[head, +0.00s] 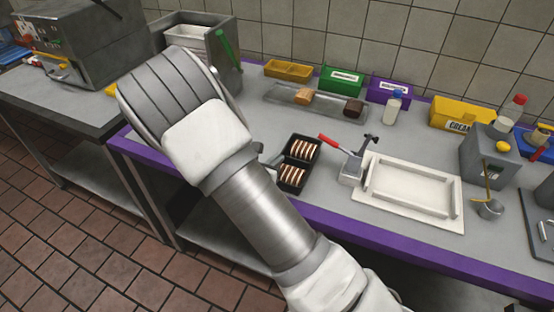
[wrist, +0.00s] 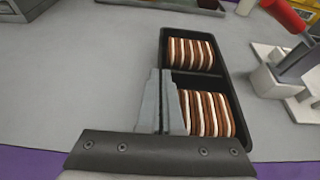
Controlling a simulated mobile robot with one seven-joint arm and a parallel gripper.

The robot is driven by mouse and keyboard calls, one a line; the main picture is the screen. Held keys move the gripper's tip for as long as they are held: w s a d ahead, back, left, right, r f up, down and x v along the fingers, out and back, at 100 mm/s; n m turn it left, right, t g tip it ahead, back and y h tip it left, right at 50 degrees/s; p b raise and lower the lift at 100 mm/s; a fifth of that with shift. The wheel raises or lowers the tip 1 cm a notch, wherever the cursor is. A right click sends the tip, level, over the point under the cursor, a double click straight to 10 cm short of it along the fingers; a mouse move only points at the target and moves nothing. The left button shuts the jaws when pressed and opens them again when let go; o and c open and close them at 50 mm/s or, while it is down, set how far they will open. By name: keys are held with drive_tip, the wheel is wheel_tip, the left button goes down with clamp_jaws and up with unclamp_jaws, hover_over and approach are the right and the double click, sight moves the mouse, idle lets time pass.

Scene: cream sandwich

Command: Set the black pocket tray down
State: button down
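The black pocket tray (head: 279,185) is at the counter's front edge in the head view, level, with several striped cream sandwiches (head: 303,149) in its two pockets. It also shows in the wrist view (wrist: 223,57). My gripper (wrist: 164,100) has its fingers closed together at the tray's left wall, seemingly one on each side of it. In the head view the gripper is mostly hidden behind my arm. I cannot tell whether the tray's underside touches the counter or is slightly above it.
A red-handled metal device (head: 350,170) stands just right of the tray, beside a white framed board (head: 415,222). Behind are a grey flat tray (head: 330,105) and coloured bins (head: 342,80). The grey counter (wrist: 75,85) left of the tray is clear. A purple edge (head: 330,219) borders the front.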

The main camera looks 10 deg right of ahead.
drive_tip(key=shift+f, duration=0.15)
drive_tip(key=c, duration=1.1)
unclamp_jaws()
